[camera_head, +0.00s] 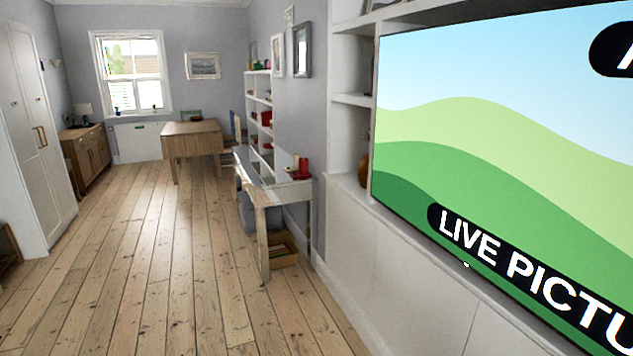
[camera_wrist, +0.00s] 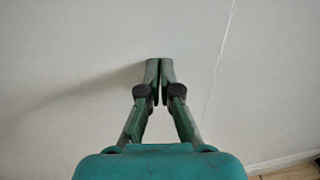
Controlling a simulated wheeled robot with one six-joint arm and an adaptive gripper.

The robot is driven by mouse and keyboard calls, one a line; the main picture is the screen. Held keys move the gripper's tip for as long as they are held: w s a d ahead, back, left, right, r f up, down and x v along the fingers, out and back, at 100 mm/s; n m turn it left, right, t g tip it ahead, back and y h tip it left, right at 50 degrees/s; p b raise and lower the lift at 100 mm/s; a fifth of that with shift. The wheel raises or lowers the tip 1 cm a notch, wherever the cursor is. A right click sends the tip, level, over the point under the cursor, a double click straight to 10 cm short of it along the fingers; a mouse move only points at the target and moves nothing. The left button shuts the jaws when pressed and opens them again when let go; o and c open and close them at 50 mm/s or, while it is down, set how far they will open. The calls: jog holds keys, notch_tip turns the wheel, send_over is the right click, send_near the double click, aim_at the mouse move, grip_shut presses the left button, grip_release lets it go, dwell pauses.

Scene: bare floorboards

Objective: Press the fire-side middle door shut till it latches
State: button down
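My gripper (camera_wrist: 159,64) is shut and empty in the wrist view, its two green fingertips together. It points at a plain white door panel (camera_wrist: 90,50) that fills most of that view. The tips are close to the panel; I cannot tell whether they touch it. A thin seam (camera_wrist: 220,60) runs down the panel to the right of the tips. In the head view, white cabinet doors (camera_head: 400,275) line the lower right under a large screen. No fireplace shows, so I cannot tell which is the fire-side middle door. My gripper is not in the head view.
The screen (camera_head: 500,140) hangs above the cabinet doors. A white desk (camera_head: 285,190) with red items on it juts from the right wall. A white wardrobe (camera_head: 35,140) stands at left, a wooden table (camera_head: 192,135) at the back. Bare floorboards (camera_head: 150,270) are clear between.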

jog(key=shift+d, duration=0.4)
jog(key=v, duration=1.3)
jog(key=shift+w, duration=0.15)
dwell(0.8)
